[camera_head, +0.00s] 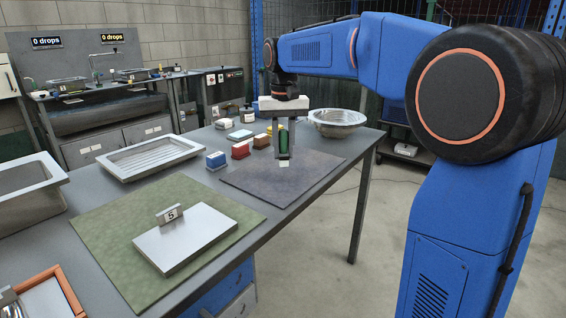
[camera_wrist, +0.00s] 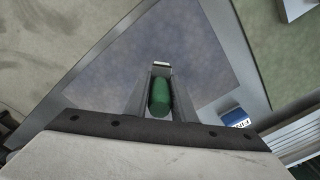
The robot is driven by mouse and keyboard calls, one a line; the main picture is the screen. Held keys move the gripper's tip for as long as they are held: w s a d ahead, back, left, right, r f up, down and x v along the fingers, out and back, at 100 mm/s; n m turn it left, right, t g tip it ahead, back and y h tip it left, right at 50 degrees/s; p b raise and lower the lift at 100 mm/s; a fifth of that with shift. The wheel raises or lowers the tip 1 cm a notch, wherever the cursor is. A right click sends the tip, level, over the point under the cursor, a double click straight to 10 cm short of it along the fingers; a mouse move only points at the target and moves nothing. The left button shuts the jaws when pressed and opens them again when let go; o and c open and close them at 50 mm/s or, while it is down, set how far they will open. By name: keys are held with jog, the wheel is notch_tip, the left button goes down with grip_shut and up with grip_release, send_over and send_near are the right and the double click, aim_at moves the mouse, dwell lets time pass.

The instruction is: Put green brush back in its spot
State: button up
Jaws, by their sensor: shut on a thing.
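The green brush (camera_head: 283,139) is upright between the fingers of my gripper (camera_head: 284,157), over the dark purple-grey mat (camera_head: 250,183). In the wrist view the green brush (camera_wrist: 160,97) shows between the two fingers of my gripper (camera_wrist: 160,72), with the dark mat (camera_wrist: 210,65) below. My gripper is shut on it. Whether the brush's lower end touches the mat cannot be told. A blue brush (camera_head: 215,160), a red brush (camera_head: 240,150) and a brown brush (camera_head: 262,141) stand in a row left of the gripper; a blue one with lettering (camera_wrist: 235,117) shows in the wrist view.
A metal bowl (camera_head: 338,118) stands behind right of my gripper. A ribbed tray (camera_head: 150,158) lies at the left. A metal plate with a "5" tag (camera_head: 188,238) lies on the green mat (camera_head: 110,225). The table's right edge is near the dark mat.

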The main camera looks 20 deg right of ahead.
aim_at(284, 131)
jog(key=shift+f, duration=2.15)
jog(key=shift+f, duration=0.1)
jog(key=o, duration=1.1)
jog(key=shift+c, duration=0.2)
notch_tip(284, 131, up, 12)
jog(key=shift+s+r, duration=0.1)
jog(key=shift+r, duration=0.05)
jog(key=s+d+f+n+t, duration=0.15)
jog(key=s+f, duration=0.25)
jog(key=s, duration=0.5)
jog(key=s+d+f+m+t, duration=0.1)
jog(key=s+d+f, duration=0.25)
jog(key=s, duration=0.55)
jog(key=s+d+f+n+t, duration=0.1)
jog(key=s+d+f+t, duration=0.1)
jog(key=s+f, duration=1.3)
jog(key=shift+s+f, duration=0.15)
jog(key=shift+f, duration=0.6)
